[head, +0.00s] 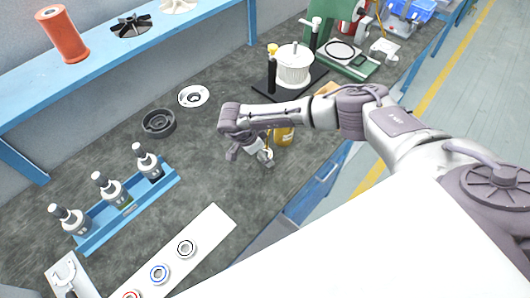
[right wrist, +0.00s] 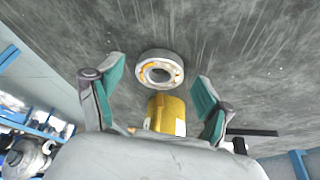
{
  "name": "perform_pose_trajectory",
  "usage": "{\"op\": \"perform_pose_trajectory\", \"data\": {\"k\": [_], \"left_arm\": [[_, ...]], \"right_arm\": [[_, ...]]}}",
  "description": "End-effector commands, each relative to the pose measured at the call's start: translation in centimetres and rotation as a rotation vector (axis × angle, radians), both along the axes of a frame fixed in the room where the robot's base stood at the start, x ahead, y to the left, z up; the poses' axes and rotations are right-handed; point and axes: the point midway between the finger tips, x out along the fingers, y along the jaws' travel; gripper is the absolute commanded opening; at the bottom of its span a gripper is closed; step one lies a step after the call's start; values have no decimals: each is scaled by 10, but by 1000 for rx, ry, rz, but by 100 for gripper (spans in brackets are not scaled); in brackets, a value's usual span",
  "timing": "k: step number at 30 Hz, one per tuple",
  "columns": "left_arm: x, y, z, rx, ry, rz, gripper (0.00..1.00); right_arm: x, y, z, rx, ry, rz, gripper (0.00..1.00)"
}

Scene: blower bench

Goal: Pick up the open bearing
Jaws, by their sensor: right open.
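The open bearing (right wrist: 146,57) shows in the right wrist view as a pale metal ring with orange-yellow parts around its dark bore. It appears to lie on the grey bench top, ahead of my right gripper and between the lines of its fingers. My right gripper (right wrist: 160,78) is open, with green-lined finger pads apart on either side of the bearing and nothing clasped. In the head view, my right gripper (head: 250,156) is low over the middle of the bench, and it largely hides the bearing there. My left gripper is not in view.
A yellow can (head: 285,137) stands close beside my right gripper. A white strip (head: 215,226) carries bearings with red, blue and black rings. A blue rack (head: 99,239) holds bottles. A dark round housing (head: 158,123) and white flange (head: 193,96) lie farther back. Bare bench lies left of the gripper.

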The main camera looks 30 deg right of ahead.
Motion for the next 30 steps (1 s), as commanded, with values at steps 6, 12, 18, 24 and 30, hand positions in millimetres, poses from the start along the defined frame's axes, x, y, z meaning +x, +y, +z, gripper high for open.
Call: {"op": "perform_pose_trajectory", "data": {"k": [6,12,18,24,30], "left_arm": [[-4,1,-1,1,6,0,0],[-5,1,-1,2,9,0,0],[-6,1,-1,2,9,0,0],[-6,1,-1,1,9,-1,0],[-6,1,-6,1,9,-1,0]], "right_arm": [[0,0,-1,1,-1,0,78],[0,0,0,1,0,0,44],[0,0,0,1,-1,0,11],[0,0,0,0,-1,-1,11],[1,0,5,1,-3,0,11]]}}
